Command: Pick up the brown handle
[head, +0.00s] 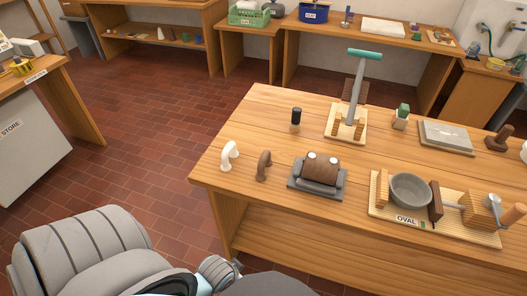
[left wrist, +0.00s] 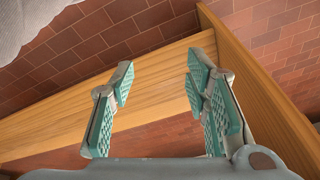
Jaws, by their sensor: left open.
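The brown handle (head: 264,165) stands upright near the left front of the wooden table (head: 262,112), just right of a similar white handle (head: 229,156). My left gripper (left wrist: 158,78) shows in the left wrist view, with its two teal-padded fingers spread apart and nothing between them. Behind the fingers are a wooden board or edge and red floor tiles; the brown handle does not show in that view. In the head view my left arm is at the bottom left, in front of the table and apart from the handle. My right gripper is not in view.
A grey block with a brown roll (head: 318,180) sits right of the brown handle. A black-topped peg (head: 296,119) stands behind it. A board with a grey bowl (head: 409,189) is further right. Tiled floor (head: 130,135) lies open left of the table.

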